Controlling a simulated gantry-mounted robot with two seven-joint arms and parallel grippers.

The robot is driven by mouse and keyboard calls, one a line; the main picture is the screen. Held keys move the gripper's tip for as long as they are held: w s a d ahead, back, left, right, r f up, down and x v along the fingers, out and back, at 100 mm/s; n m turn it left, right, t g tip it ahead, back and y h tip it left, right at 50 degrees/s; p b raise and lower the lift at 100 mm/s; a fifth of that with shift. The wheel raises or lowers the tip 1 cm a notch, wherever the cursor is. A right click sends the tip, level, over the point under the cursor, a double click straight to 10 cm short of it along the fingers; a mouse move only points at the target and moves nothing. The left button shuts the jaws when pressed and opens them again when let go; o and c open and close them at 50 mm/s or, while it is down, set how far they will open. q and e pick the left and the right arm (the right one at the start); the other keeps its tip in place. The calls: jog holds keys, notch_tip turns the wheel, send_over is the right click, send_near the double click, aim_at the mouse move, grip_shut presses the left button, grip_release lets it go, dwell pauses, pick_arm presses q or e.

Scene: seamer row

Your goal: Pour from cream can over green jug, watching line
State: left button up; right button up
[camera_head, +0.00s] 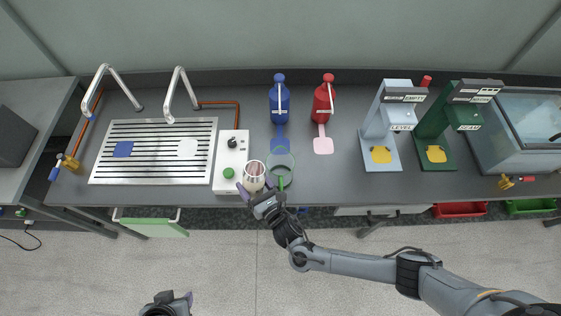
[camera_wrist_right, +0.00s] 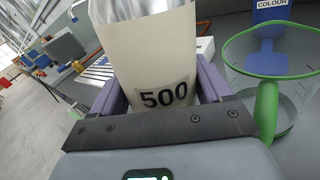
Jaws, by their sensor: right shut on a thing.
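The cream can (camera_head: 254,184) is a pale cylinder with an open top, held near the bench's front edge. In the right wrist view the can (camera_wrist_right: 150,60) shows the black number 500 between my purple fingers. My right gripper (camera_head: 259,192) is shut on it. The green jug (camera_head: 281,161) is clear with a green rim and handle, just right of the can. It also shows in the right wrist view (camera_wrist_right: 265,90). I cannot make out a fill line or liquid in it. My left gripper (camera_head: 180,299) is low in the head view, away from the bench; its jaws are unclear.
A white control box (camera_head: 231,160) with a green button stands left of the can. Blue (camera_head: 279,105) and red (camera_head: 323,105) dispensers stand behind. A slatted drain (camera_head: 155,150) lies left; grey (camera_head: 388,125) and green (camera_head: 440,130) machines stand right.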

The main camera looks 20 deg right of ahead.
jog(key=shift+w+d+r+m+g+b, duration=0.15)
jog(key=shift+m+g+b, duration=0.25)
jog(key=shift+m, duration=0.5)
jog(key=shift+d+r+m, duration=0.2)
jog(key=shift+r+m, duration=0.15)
jog(key=shift+m, duration=0.35)
jog(key=shift+d+r+m+b, duration=0.15)
jog(key=shift+r+m+b, duration=0.15)
jog(key=shift+r+m, duration=0.1)
jog(key=shift+w+d+r+m, duration=0.15)
jog(key=shift+m, duration=0.25)
jog(key=shift+y+b, duration=0.3)
jog(key=shift+b, duration=0.3)
jog(key=shift+a+f+m+g+b, duration=0.2)
jog(key=shift+f+m+g+b, duration=0.15)
jog(key=shift+m, duration=0.25)
jog(key=shift+r+m, duration=0.15)
jog(key=shift+m, duration=0.15)
jog(key=shift+r+b, duration=0.1)
jog(key=shift+b, duration=0.2)
jog(key=shift+a+m, duration=0.15)
jog(key=shift+m, duration=0.15)
